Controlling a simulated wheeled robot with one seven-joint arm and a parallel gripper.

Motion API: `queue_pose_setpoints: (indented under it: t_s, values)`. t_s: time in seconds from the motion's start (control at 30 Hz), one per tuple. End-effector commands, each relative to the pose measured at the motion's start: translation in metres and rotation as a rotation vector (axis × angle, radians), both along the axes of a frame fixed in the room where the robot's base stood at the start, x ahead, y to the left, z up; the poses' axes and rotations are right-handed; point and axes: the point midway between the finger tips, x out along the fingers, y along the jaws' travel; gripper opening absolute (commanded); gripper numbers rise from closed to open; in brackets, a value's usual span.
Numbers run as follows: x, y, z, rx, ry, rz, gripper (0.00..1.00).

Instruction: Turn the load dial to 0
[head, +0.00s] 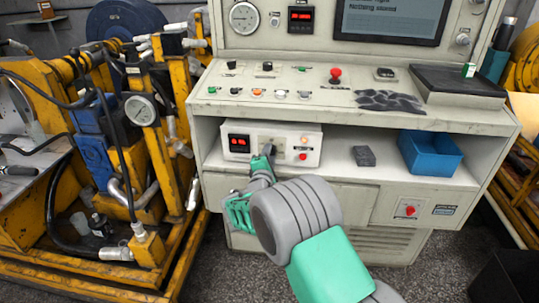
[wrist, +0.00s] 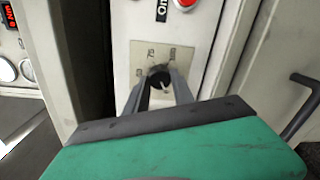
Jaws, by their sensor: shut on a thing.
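The load dial (wrist: 159,79) is a dark round knob on a pale scale plate (wrist: 145,56) with small numbers too blurred to read. In the wrist view my gripper (wrist: 158,88) has its two grey fingers on either side of the knob, shut on it. A small light mark shows on the knob's face. In the head view my gripper (head: 266,152) reaches the front of the white control box (head: 235,154) on the console shelf. There the fingers cover most of the dial, and its setting cannot be told.
The box has a red display (head: 238,142) on its left and a red button (head: 303,156) on its right. A dark block (head: 364,156) and a blue bin (head: 430,151) stand right of it. The shelf's upper ledge overhangs the box. Yellow machinery (head: 150,250) fills the left.

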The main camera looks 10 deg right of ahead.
Motion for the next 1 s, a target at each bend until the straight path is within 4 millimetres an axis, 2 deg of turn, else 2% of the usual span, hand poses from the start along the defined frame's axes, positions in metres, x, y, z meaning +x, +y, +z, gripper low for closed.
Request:
queue_pose_setpoints:
  t_s: [0.03, 0.07, 0.3, 0.63, 1.0]
  values:
    - [0.000, 0.000, 0.000, -0.001, 0.000, 0.000, 0.00]
    - [0.000, 0.000, 0.000, -0.001, 0.000, 0.000, 0.31]
    - [0.000, 0.000, 0.000, 0.000, 0.000, 0.000, 0.51]
    - [-0.005, 0.003, 0.000, 0.000, 0.001, 0.002, 0.51]
    - [-0.068, 0.025, 0.003, 0.000, 0.001, 0.003, 0.51]
